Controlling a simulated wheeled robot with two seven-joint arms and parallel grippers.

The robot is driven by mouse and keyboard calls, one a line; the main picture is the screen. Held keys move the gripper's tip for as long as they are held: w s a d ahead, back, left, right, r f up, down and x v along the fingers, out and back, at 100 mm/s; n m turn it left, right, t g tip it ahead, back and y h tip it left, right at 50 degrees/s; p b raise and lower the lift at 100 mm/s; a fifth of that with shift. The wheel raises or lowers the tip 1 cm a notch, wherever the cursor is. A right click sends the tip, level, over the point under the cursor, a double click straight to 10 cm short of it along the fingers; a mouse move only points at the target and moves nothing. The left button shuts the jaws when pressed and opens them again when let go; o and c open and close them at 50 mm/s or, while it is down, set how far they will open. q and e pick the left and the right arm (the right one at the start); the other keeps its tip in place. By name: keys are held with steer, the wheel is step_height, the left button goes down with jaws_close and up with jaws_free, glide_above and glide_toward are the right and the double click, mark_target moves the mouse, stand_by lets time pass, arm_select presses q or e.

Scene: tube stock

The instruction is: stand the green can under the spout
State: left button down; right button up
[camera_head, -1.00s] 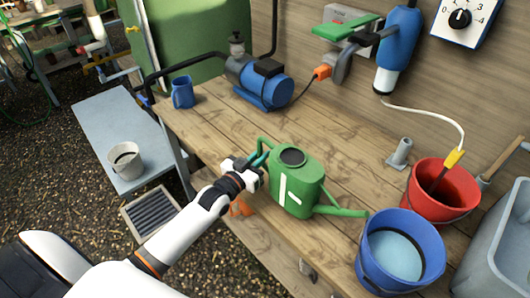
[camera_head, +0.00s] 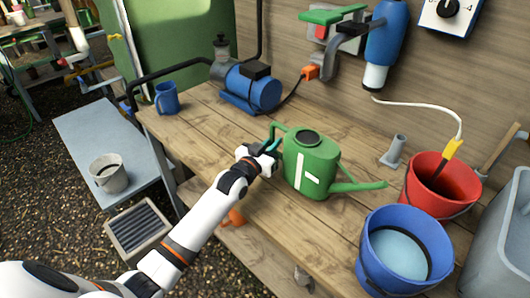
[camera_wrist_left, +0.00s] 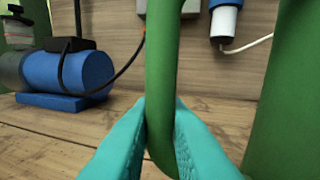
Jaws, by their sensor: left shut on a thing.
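The green watering can (camera_head: 312,168) is upright over the front part of the wooden bench, its pouring tube pointing right. I cannot tell whether its base touches the boards. My left gripper (camera_head: 268,148) is shut on the can's handle, on the can's left side. In the left wrist view, the teal fingertips (camera_wrist_left: 160,135) press on both sides of the green handle (camera_wrist_left: 160,75). The grey spout (camera_head: 325,70) with a green lever (camera_head: 335,16) is on the wall behind, higher than the can. The can stands apart from it, nearer the bench front. My right gripper is out of view.
A blue bucket (camera_head: 366,250) and a red bucket (camera_head: 413,190) stand to the can's right. A small grey pipe piece (camera_head: 396,150) stands behind. A blue pump (camera_head: 253,90) and blue mug (camera_head: 166,100) are at the back left. Bare boards (camera_head: 345,125) lie behind the can.

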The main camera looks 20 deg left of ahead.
arm_select(q)
steer(key=w+b, duration=0.1)
steer(key=w+d+b, duration=0.1)
steer(key=w, duration=0.2)
steer(key=shift+d+f+b, duration=0.2)
steer(key=shift+d+b, duration=0.05)
steer(key=shift+b, duration=0.15)
steer(key=shift+f, duration=0.6)
steer(key=shift+f+b, duration=0.1)
steer(key=shift+b, duration=0.2)
steer(key=shift+f, duration=0.25)
steer(key=c, duration=1.3)
jaws_free()
steer(key=shift+s+f, duration=0.1)
steer(key=s, duration=0.4)
steer(key=s+a, duration=0.1)
steer(key=s, duration=0.3)
steer(key=s+a, duration=0.1)
steer(key=s, duration=0.3)
steer(key=shift+w, duration=0.1)
